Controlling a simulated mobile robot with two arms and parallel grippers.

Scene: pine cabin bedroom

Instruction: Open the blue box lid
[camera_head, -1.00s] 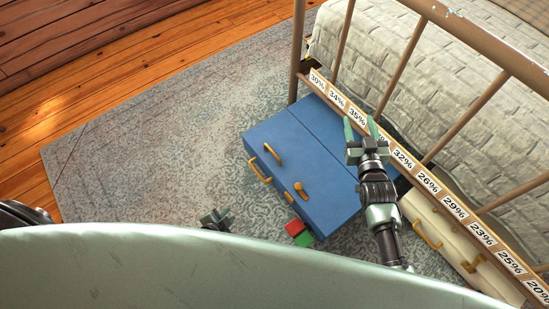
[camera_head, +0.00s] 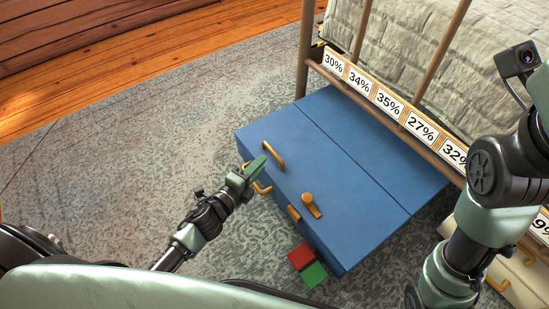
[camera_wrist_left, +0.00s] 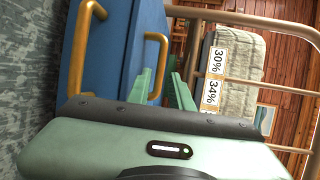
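The blue box (camera_head: 330,190) sits on the rug, its lid (camera_head: 325,150) closed. A yellow handle (camera_head: 273,156) is on the lid near its left end, and a yellow turning latch (camera_head: 311,204) is farther right. Another yellow handle (camera_head: 262,187) is on the front side. My left gripper (camera_head: 258,166) is at the box's left front edge, close to the lid handle. In the left wrist view its two green fingers (camera_wrist_left: 162,88) are apart, with a yellow handle (camera_wrist_left: 156,62) just beyond them; contact is unclear. My right arm is at the right; its gripper is out of view.
A red block (camera_head: 301,256) and a green block (camera_head: 314,274) lie by the box's front. A bed frame rail with percentage labels (camera_head: 389,103) runs behind the box. A cream box (camera_head: 512,272) stands at the lower right. The rug at left is clear.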

